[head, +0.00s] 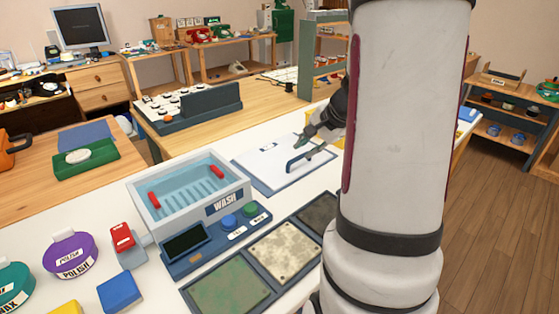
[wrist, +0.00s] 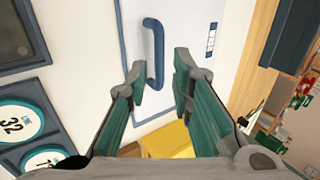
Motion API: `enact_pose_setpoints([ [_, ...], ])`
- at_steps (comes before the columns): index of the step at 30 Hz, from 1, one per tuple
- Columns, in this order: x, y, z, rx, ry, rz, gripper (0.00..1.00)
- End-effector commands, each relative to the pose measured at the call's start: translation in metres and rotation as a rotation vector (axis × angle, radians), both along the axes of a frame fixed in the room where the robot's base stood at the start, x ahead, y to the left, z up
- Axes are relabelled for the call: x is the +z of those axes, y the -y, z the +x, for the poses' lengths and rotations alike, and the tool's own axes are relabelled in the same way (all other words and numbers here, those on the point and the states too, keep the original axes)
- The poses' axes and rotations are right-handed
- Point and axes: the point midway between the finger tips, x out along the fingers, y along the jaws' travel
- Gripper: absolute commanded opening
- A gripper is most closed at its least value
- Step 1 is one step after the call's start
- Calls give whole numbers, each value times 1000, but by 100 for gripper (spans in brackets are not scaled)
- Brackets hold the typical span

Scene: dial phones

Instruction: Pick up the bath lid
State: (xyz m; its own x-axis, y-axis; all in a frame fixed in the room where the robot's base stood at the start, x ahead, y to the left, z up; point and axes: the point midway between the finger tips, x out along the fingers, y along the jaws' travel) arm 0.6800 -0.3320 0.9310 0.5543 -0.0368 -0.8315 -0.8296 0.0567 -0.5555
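The bath lid (head: 268,162) is a flat pale panel with a blue edge, lying on the white table behind the wash bath. It has a raised blue bar handle (head: 308,160). In the wrist view, the lid (wrist: 188,30) is at the top, with the handle (wrist: 158,50) just beyond and between my fingertips. My gripper (wrist: 160,75) is open, with nothing between its green fingers. In the head view, my gripper (head: 303,138) is above and close to the handle; my arm hides part of that area.
A yellow object (wrist: 168,140) lies below the fingers in the wrist view.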

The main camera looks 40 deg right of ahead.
Motion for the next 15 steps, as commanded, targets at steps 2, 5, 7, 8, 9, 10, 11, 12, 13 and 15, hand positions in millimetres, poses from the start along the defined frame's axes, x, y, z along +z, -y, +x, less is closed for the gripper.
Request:
enact_pose_setpoints([
  [2, -8, 1, 5, -1, -1, -1, 21],
  [5, -12, 1, 7, -1, -1, -1, 21],
  [7, -15, 1, 10, 0, -1, 0, 21],
  [8, -18, 1, 11, 0, -2, 0, 21],
  [9, -23, 1, 14, 1, -2, 1, 21],
  [10, -27, 2, 16, 0, -2, 2, 21],
  [11, -31, 2, 19, 1, -3, 2, 21],
  [12, -36, 3, 22, 1, -2, 2, 21],
  [13, -40, 3, 24, 0, -2, 2, 21],
  [15, -47, 4, 30, 1, -2, 1, 21],
])
